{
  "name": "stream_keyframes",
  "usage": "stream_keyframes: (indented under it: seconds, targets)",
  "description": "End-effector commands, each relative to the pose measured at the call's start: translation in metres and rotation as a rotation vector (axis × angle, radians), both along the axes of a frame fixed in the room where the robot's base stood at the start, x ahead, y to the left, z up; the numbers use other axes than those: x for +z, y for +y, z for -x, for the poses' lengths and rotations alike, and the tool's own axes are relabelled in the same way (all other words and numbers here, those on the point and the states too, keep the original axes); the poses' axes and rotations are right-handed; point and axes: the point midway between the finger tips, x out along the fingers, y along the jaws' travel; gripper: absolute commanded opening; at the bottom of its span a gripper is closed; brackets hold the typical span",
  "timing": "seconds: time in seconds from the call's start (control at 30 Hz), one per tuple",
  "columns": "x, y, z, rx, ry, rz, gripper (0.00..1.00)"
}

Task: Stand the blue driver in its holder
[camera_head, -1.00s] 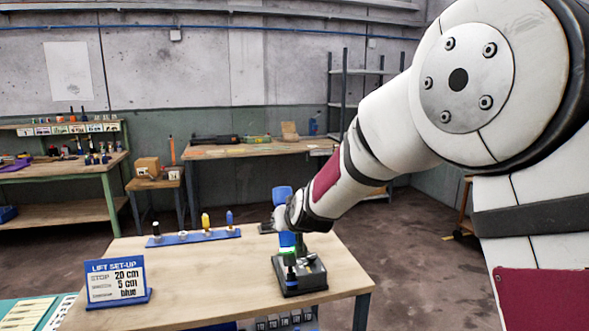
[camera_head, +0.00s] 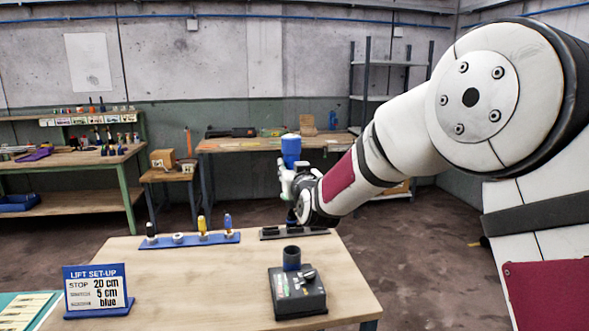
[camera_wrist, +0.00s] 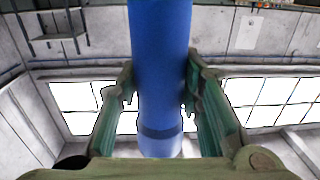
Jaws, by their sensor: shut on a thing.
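My gripper (camera_head: 291,187) is shut on the blue driver, above the far part of the bench. The driver is upright in the head view, its thick blue top (camera_head: 291,150) above my gripper and its lower part reaching down toward a dark strip; I cannot tell if they touch. In the wrist view the blue driver (camera_wrist: 160,70) runs between both fingers (camera_wrist: 160,95), with a darker band low on it. A dark box (camera_head: 297,293) with a short upright open tube (camera_head: 291,258) stands nearer on the bench. I cannot tell which is the holder.
A blue rack (camera_head: 190,241) at left holds a black-, a yellow- and a smaller blue-handled tool, with one empty ring (camera_head: 179,239). A set-up sign (camera_head: 97,290) stands at front left. The dark strip (camera_head: 270,235) lies behind the box. The bench middle (camera_head: 200,280) is clear.

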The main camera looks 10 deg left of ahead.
Motion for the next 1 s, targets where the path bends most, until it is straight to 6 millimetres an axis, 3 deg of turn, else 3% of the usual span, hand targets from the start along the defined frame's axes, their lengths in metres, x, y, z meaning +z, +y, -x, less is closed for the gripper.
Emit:
stream_keyframes:
  seconds: [0.23,1.0]
  targets:
    - [0.002,0.000,0.000,0.001,-0.003,-0.001,0.00]
    - [-0.071,-0.001,-0.001,0.001,-0.002,-0.002,0.00]
